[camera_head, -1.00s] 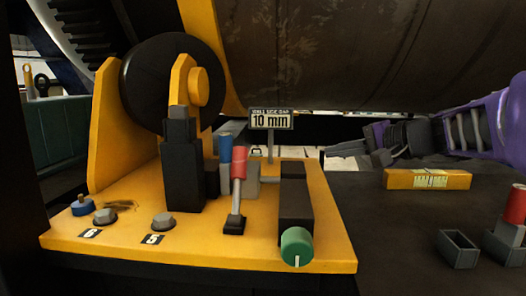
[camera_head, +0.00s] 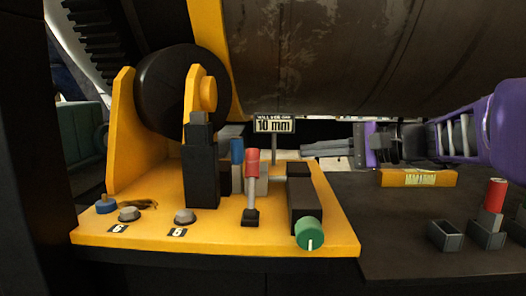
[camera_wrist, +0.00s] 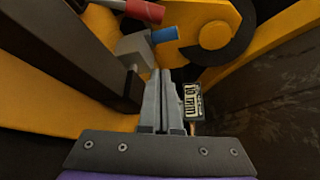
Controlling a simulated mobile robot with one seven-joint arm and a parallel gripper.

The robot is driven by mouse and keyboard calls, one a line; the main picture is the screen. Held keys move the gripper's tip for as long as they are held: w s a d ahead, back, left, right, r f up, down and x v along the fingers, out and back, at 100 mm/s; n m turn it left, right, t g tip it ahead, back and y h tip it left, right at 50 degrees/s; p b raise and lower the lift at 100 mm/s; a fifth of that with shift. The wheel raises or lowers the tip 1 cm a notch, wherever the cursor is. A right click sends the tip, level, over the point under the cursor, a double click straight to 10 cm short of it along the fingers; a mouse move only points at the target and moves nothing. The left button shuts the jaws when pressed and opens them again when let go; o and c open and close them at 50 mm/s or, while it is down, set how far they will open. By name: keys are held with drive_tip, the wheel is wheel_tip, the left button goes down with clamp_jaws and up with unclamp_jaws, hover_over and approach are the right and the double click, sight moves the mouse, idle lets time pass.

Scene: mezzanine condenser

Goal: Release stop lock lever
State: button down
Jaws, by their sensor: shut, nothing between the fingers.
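A red-handled lever (camera_head: 252,165) stands upright on a yellow base plate (camera_head: 130,235). A blue-handled lever (camera_head: 237,150) stands just behind it by a grey block. Which one is the stop lock lever cannot be told. In the wrist view, the red handle (camera_wrist: 142,11) and blue handle (camera_wrist: 165,34) lie beyond my fingertips, near the grey block (camera_wrist: 133,52). My gripper (camera_head: 304,147) reaches in from the right, behind the "10 mm" sign's right side. It is shut and empty; its fingers (camera_wrist: 161,74) point toward the grey block and appear apart from both handles.
The "10 mm" sign (camera_head: 274,125) stands close beside my fingers, as the wrist view (camera_wrist: 193,102) shows. A dark block (camera_head: 300,190) with a green knob (camera_head: 309,233) is at the front right. A large drum (camera_head: 380,50) hangs overhead. A yellow bar (camera_head: 418,178) lies on the right surface.

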sight(252, 178)
drive_tip(key=x, duration=1)
drive_tip(key=s, duration=0.1)
drive_tip(key=s+r, duration=0.1)
drive_tip(key=s, duration=0.1)
drive_tip(key=shift+s+a+r+p, duration=0.25)
drive_tip(key=shift+a+p, duration=0.05)
drive_tip(key=shift+a, duration=0.1)
drive_tip(key=shift+s+d+b, duration=0.1)
drive_tip(key=shift+b, duration=0.25)
drive_tip(key=shift+s+r, duration=0.1)
drive_tip(key=shift+r, duration=0.1)
